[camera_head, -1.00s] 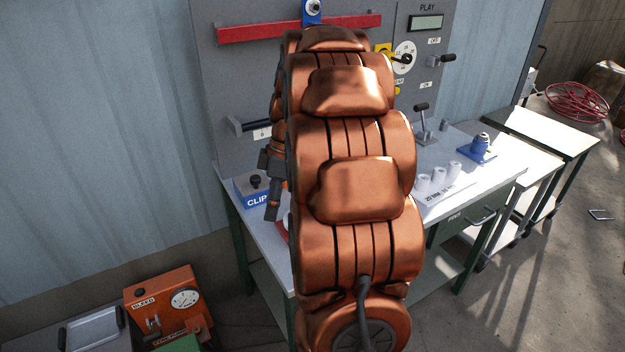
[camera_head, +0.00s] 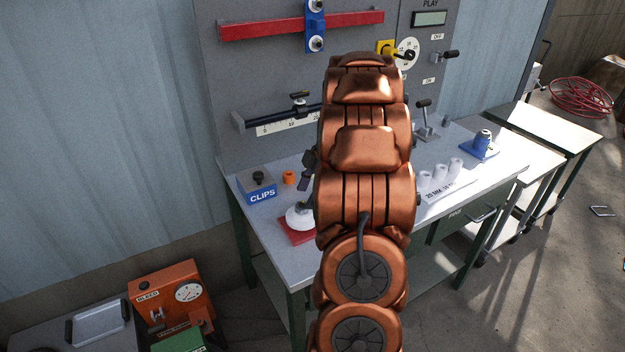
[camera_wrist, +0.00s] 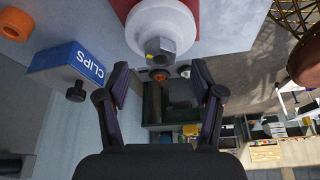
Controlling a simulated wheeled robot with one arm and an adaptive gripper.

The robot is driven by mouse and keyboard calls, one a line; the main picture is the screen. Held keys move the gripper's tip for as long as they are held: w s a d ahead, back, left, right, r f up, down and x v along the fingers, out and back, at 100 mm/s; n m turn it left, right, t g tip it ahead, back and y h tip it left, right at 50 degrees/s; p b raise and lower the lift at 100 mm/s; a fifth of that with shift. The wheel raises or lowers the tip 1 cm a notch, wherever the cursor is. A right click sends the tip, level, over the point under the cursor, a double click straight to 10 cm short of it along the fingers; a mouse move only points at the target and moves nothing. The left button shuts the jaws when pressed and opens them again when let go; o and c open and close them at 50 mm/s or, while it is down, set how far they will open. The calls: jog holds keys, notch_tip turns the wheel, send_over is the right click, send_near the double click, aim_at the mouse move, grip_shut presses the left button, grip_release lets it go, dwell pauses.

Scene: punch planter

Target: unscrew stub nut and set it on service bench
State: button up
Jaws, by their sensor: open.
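The grey hex nut (camera_wrist: 160,46) sits on the rounded white stub (camera_wrist: 163,22), with a small yellow mark beside it. In the head view the white stub (camera_head: 298,218) stands on a red block (camera_head: 297,238) on the service bench (camera_head: 265,222), left of my arm. My gripper (camera_wrist: 162,82) is open and empty in the wrist view. The nut appears just beyond the space between its fingers, apart from both. In the head view my arm hides most of the gripper; only a dark part shows at its left.
A blue CLIPS box (camera_head: 258,187) with a black knob and an orange ring (camera_head: 289,177) stand on the bench left of my arm. White cylinders (camera_head: 438,177) and a blue fixture (camera_head: 481,145) stand at right. The upright panel (camera_head: 240,80) closes off the back.

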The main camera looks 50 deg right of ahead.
aim_at(302, 205)
jog(key=shift+p+x, duration=0.3)
jog(key=shift+x, duration=1.1)
jog(key=shift+c, duration=0.4)
jog(key=c, duration=1.1)
jog(key=shift+f, duration=0.1)
jog(key=shift+c, duration=0.2)
jog(key=shift+w+n+g+b, duration=0.1)
jog(key=shift+n+g+b, duration=0.7)
jog(key=shift+n+b, duration=2.3)
jog(key=shift+n+g+b, duration=0.6)
jog(key=shift+b, duration=2.95)
